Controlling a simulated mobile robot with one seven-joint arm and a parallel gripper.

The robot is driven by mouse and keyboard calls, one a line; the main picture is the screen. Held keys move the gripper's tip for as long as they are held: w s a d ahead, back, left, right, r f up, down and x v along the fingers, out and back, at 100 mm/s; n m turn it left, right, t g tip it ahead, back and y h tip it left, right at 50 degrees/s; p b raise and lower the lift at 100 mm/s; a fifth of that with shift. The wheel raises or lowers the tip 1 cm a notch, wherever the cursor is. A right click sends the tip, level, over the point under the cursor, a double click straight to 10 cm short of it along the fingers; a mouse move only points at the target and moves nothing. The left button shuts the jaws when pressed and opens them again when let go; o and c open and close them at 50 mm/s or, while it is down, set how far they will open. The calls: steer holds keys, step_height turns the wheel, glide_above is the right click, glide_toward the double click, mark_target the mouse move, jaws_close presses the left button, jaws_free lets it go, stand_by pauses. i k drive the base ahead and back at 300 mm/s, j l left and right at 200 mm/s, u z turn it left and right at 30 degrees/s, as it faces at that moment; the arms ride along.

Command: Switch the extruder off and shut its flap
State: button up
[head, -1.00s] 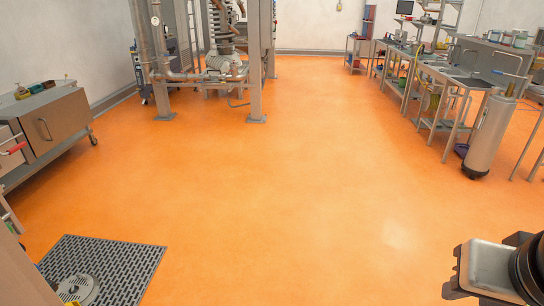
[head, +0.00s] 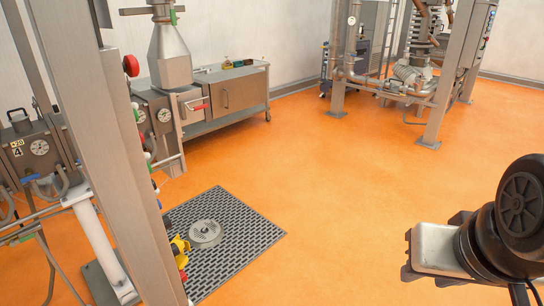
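A steel machine with a tapered hopper (head: 170,58) stands at the left, and it may be the extruder. Round gauges (head: 165,114) and a red-handled lever (head: 197,107) sit below the hopper. A red knob (head: 131,65) shows beside a grey post that hides part of the machine. I cannot make out the flap or an off switch. My arm shows at the lower right as a metal block with black round parts. My gripper's fingers are not in the picture.
A dark floor grate (head: 240,240) with a round drain lies in front of the machine. A grey post (head: 110,150) stands close at the left. A steel cabinet (head: 232,95) stands behind. A framed pipe rig (head: 410,75) stands at the back right. The orange floor (head: 340,190) between is clear.

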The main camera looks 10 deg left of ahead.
mark_target(184, 277)
steer(key=i+u, duration=0.15)
steer(key=u, duration=0.25)
steer(key=i+l+u, duration=0.15)
steer(key=u, duration=0.2)
steer(key=i+l+u, duration=0.1)
steer(key=u, duration=0.3)
steer(key=i+l+u, duration=0.1)
steer(key=l+u, duration=0.25)
steer(key=i+l+u, duration=0.15)
steer(key=u, duration=0.25)
steer(key=i+l+u, duration=0.1)
steer(key=l+u, duration=0.3)
steer(key=i+l+u, duration=0.1)
steer(key=u, duration=0.3)
steer(key=i+l+u, duration=0.3)
steer(key=i+l, duration=0.15)
steer(key=k+l, duration=0.1)
steer(key=k, duration=0.85)
steer(key=i+l+z, duration=0.1)
steer(key=i+z, duration=0.25)
steer(key=i, duration=0.55)
